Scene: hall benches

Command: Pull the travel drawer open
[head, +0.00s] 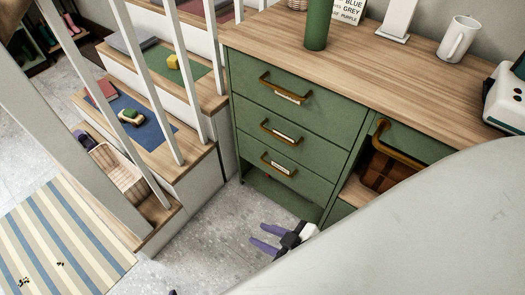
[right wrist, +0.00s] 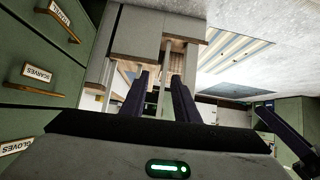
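The green cabinet has three stacked drawers with bronze handles and white labels: top (head: 310,112), middle (head: 305,143) and bottom (head: 303,180). All three look closed. The third label (right wrist: 59,14) is too unclear to read. My right gripper (head: 256,234) is open and empty, below and in front of the bottom drawer, apart from the handles. Its spread fingers also show in the right wrist view (right wrist: 162,80). Of my left gripper, only purple parts (right wrist: 284,130) show.
White-railed stairs (head: 185,150) with mats and small items stand left of the cabinet. A striped rug (head: 60,240) lies on the floor. A green cylinder (head: 317,25) and a white mug (head: 458,40) stand on the wooden top. Grey floor (head: 225,225) before the drawers is clear.

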